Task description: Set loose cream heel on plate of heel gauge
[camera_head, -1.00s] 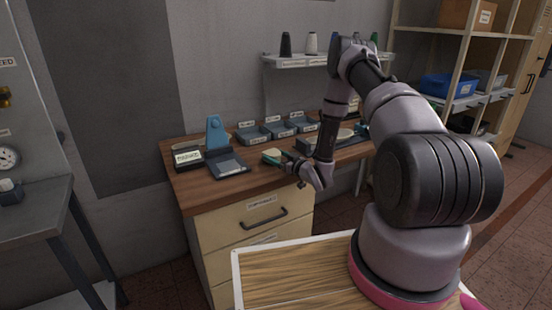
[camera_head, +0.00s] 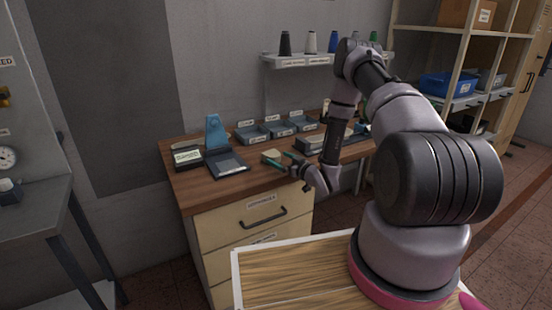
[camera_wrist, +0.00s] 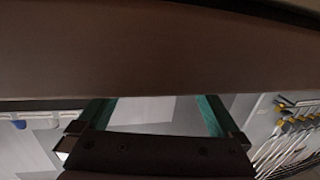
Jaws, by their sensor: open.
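The loose cream heel (camera_head: 271,154) lies on the wooden bench top, right of the heel gauge. The heel gauge (camera_head: 227,164) is a dark base with a grey plate on top, and the plate looks bare. My gripper (camera_head: 277,157) is open, low over the bench, with its green fingertips close to the heel. I cannot tell whether the fingers touch it or stand on both sides of it. In the wrist view the two green fingers are spread apart, and the heel cannot be made out there.
A dark box with a pale label (camera_head: 187,156) stands left of the gauge, with a blue upright piece (camera_head: 215,132) behind. Several labelled grey trays (camera_head: 251,134) line the back. A grey block (camera_head: 311,143) lies right of the heel. Bare bench (camera_head: 205,186) shows in front.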

